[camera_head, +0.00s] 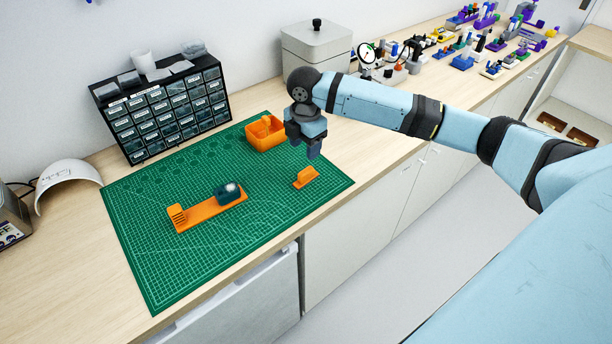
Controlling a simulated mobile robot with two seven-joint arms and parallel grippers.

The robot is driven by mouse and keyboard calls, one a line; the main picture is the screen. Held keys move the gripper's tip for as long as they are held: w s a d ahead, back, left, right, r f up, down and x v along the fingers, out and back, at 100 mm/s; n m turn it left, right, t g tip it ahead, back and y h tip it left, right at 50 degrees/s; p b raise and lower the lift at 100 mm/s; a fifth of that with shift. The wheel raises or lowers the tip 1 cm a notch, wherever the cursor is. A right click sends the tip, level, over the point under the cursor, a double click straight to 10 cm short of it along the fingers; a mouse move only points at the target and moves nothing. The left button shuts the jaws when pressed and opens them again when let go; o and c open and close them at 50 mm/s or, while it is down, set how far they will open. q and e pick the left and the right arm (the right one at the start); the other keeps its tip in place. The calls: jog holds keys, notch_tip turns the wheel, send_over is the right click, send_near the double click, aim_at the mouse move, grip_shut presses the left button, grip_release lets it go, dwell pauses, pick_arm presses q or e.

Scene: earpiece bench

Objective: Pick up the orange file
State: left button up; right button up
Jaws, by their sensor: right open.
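A small orange piece (305,178) lies on the right part of the green cutting mat (150,270); it has a flat base with a raised part, and it looks like the orange file, though its detail is too small to be sure. My right gripper (305,147) is open and empty, pointing down above the mat, a little above and behind this piece and apart from it. My left gripper is not in view.
A longer orange holder (196,217) with a dark blue block (229,193) lies mid-mat. An orange bin (266,134) stands at the mat's back edge. A drawer cabinet (165,115) and grey box (317,50) stand behind. The mat's front is clear.

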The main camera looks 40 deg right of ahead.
aim_at(306, 170)
jog(key=f, duration=0.2)
jog(key=d+f, duration=0.1)
jog(key=f, duration=0.4)
jog(key=shift+w+d+f+p, duration=0.2)
jog(key=shift+w+p, duration=0.1)
jog(key=shift+w, duration=0.1)
jog(key=f, duration=0.3)
jog(key=f+p, duration=0.1)
jog(key=shift+w+f, duration=0.35)
jog(key=shift+f, duration=0.4)
jog(key=shift+c, duration=0.4)
grip_shut()
